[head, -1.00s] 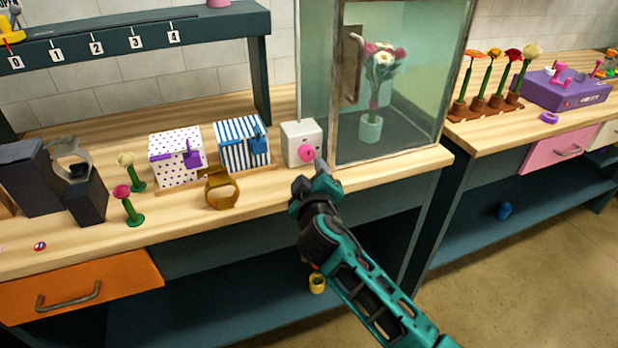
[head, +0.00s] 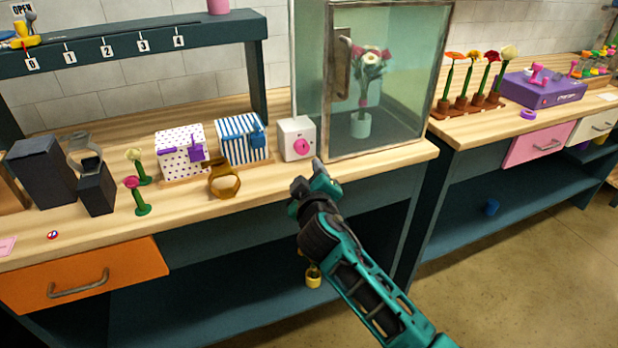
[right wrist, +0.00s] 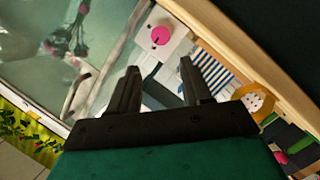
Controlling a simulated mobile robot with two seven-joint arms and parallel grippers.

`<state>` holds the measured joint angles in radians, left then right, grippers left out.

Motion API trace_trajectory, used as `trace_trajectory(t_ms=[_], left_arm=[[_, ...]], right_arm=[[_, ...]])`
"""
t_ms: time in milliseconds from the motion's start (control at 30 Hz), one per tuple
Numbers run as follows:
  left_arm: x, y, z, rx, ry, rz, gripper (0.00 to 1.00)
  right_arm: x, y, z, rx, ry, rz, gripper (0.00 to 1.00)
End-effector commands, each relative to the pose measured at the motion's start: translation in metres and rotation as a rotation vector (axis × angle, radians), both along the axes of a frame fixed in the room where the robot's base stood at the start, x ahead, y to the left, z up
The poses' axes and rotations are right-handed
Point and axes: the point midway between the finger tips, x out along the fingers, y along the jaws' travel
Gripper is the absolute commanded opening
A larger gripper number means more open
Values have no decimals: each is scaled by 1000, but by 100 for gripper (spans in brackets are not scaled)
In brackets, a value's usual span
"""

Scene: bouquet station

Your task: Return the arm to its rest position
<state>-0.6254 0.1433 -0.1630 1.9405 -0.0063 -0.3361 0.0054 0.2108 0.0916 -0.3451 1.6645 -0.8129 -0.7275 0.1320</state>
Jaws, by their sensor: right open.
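My right gripper (head: 316,186) is at the end of the teal arm, in front of the bench edge and below the white box with the pink knob (head: 297,138). In the right wrist view its two dark fingers (right wrist: 160,88) stand apart with nothing held between them. The white box and pink knob also show beyond the fingers in the right wrist view (right wrist: 172,40). My left gripper is not in view.
A glass cabinet (head: 400,80) holding a vase of flowers stands right of the white box. Striped (head: 240,140) and dotted (head: 178,155) boxes, a gold ring-shaped item (head: 224,182) and flowers (head: 139,195) stand left. Open floor (head: 540,270) lies at right.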

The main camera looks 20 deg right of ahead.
Motion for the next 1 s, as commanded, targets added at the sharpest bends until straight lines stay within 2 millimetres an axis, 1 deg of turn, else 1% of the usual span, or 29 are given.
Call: trace_trajectory(t_ms=[267, 333, 367, 467, 567, 600, 667, 700, 733, 767, 800, 900, 1000], left_arm=[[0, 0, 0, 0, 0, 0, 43], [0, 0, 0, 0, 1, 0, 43], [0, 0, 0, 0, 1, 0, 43], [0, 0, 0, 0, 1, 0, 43], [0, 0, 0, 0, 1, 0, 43], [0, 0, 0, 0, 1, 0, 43], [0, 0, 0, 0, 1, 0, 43], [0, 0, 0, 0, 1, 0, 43], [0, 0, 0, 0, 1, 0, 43], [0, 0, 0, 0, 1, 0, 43], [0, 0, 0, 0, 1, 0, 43], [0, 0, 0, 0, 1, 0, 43], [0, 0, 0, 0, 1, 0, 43]], right_arm=[[0, 0, 0, 0, 0, 0, 49], [-2, 0, -3, 5, 5, 3, 49], [-4, 0, -7, 12, 14, 7, 49], [-21, 2, -33, 59, 60, 32, 49], [-55, 6, -76, 155, 139, 71, 49], [-72, 8, -95, 205, 174, 88, 49], [-101, 10, -120, 282, 223, 109, 49], [-120, 12, -134, 335, 252, 120, 49], [-135, 12, -144, 374, 273, 124, 49], [-150, 13, -152, 413, 291, 129, 49], [-169, 14, -162, 462, 315, 133, 49], [-211, 14, -179, 575, 357, 130, 49], [-243, 13, -188, 659, 383, 119, 49]])
